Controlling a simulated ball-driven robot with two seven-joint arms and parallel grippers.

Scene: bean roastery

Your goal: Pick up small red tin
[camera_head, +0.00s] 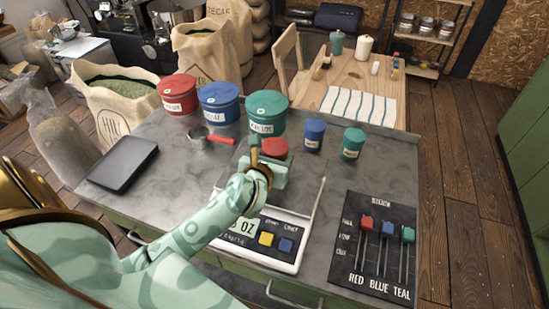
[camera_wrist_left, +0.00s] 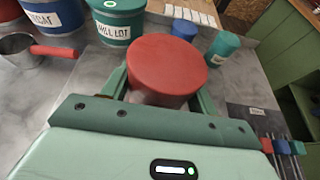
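In the left wrist view the fingers (camera_wrist_left: 163,90) are spread wide beside the tin, and firm contact does not show. My right gripper is not in view.
A small blue tin (camera_head: 313,135) and small teal tin (camera_head: 352,144) stand to the right. Large red (camera_head: 178,95), blue (camera_head: 219,104) and teal (camera_head: 266,114) canisters stand behind. A scoop (camera_head: 205,138), a scale (camera_head: 285,254) and a slider panel (camera_head: 374,250) are nearby.

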